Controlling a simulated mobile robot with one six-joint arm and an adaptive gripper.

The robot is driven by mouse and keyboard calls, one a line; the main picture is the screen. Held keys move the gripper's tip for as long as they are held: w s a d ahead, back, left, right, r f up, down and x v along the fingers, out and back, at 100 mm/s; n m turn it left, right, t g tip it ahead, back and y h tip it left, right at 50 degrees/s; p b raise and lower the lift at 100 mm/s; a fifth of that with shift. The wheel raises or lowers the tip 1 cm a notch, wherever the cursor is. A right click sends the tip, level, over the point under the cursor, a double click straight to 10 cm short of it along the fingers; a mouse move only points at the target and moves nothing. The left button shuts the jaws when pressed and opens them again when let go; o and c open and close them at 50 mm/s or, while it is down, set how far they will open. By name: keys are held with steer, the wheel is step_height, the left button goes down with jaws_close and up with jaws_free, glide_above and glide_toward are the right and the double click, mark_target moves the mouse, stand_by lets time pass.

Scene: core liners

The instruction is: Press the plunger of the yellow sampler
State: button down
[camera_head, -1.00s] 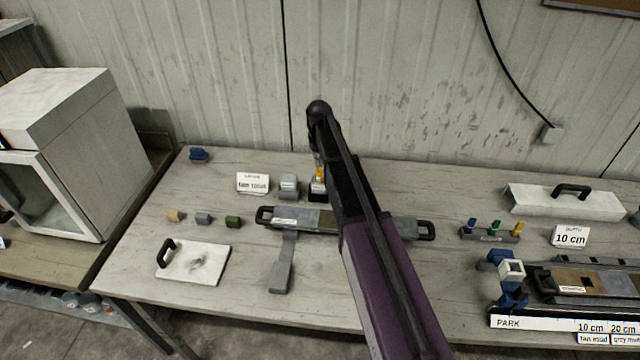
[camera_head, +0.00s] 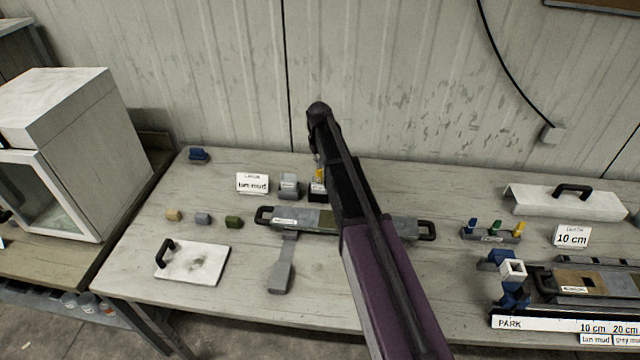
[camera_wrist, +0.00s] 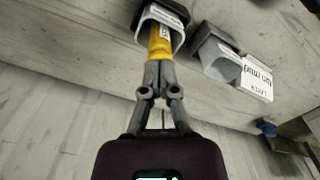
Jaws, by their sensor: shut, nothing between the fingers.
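The yellow sampler (camera_wrist: 160,42) sits in a dark holder with a pale rim (camera_wrist: 177,38) at the top of the wrist view. In the head view only a small yellow part of the sampler (camera_head: 320,175) shows beside my arm. My gripper (camera_wrist: 159,66) is shut, with its fingertips together at the near end of the sampler. The fingertips look touching or very close to it, and they hide that end. I cannot tell how far the plunger is pressed. In the head view my arm hides the gripper.
A grey holder (camera_head: 289,187) and a "tan mud" card (camera_head: 252,183) stand just left of the sampler. A long handled tray (camera_head: 300,217) lies in front. A small rack (camera_head: 490,236) with coloured pieces is at right. The wall (camera_head: 230,80) is close behind.

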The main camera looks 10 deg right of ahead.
steer(key=shift+f+b, duration=0.3)
steer(key=shift+f, duration=0.1)
stand_by(0.3)
steer(key=shift+r, duration=0.15)
steer(key=shift+r+p, duration=3.4)
steer(key=shift+p, duration=0.15)
steer(key=s+f+m+b, duration=0.1)
steer(key=s+f+b, duration=0.1)
steer(key=s, duration=1.2)
steer(key=s+f+m+b, duration=0.1)
steer(key=s+f+b, duration=0.2)
steer(key=s, duration=1.2)
steer(key=shift+d+f, duration=0.25)
